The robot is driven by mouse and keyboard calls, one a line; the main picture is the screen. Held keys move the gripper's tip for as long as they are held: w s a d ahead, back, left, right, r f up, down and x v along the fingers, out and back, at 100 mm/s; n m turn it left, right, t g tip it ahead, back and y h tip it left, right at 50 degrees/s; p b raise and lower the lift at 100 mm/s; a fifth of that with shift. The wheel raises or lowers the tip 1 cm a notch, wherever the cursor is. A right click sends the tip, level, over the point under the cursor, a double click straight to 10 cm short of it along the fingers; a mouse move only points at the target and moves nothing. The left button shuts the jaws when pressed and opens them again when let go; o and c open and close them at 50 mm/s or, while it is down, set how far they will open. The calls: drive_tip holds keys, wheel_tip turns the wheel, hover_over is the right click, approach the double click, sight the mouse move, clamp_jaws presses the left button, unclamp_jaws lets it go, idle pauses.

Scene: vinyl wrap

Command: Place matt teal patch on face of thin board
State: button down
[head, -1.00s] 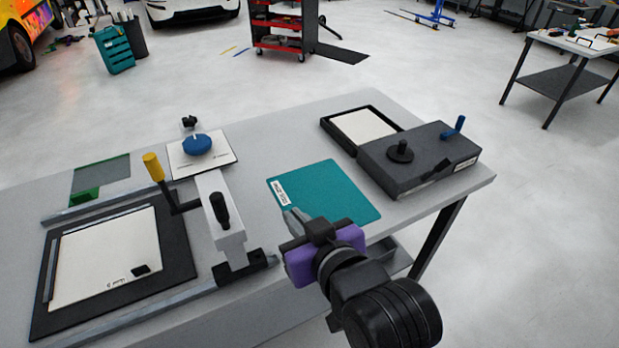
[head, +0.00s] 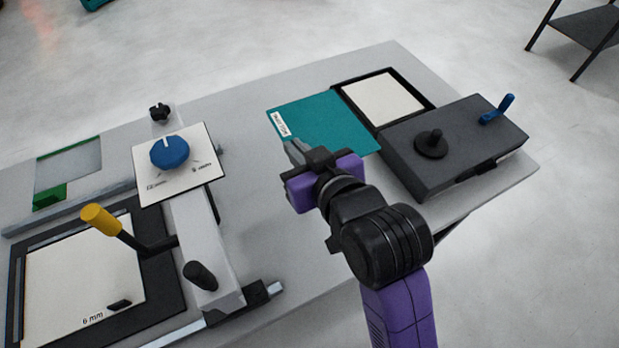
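The matt teal patch (head: 330,122), a flat rectangular sheet with a small white label at its left corner, is in the head view above the back middle of the bench. My gripper (head: 296,152) appears shut on its near left edge; the fingertips are partly hidden. The patch seems held above the bench top, and its right side lies in the picture against the dark box and black tray. A thin cream board (head: 75,265) marked "6 mm" lies in a black frame (head: 163,295) at the lower left, well left of my gripper.
A clamp bar with a yellow-topped lever (head: 98,218) and a blue dial (head: 169,152) crosses right of the board. A black tray (head: 341,97) holds another cream sheet (head: 382,98), beside a dark box (head: 465,150). Grey bench top (head: 285,235) is clear between clamp and gripper.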

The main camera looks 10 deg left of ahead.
wheel_tip(320, 180, down, 19)
drive_tip(key=shift+r, duration=0.1)
idle(0.3)
drive_tip(key=c, duration=2)
unclamp_jaws()
drive_tip(key=o, duration=0.4)
drive_tip(key=shift+s, duration=0.1)
drive_tip(key=b+v, duration=0.1)
drive_tip(key=v, duration=1.1)
drive_tip(key=shift+b, duration=0.3)
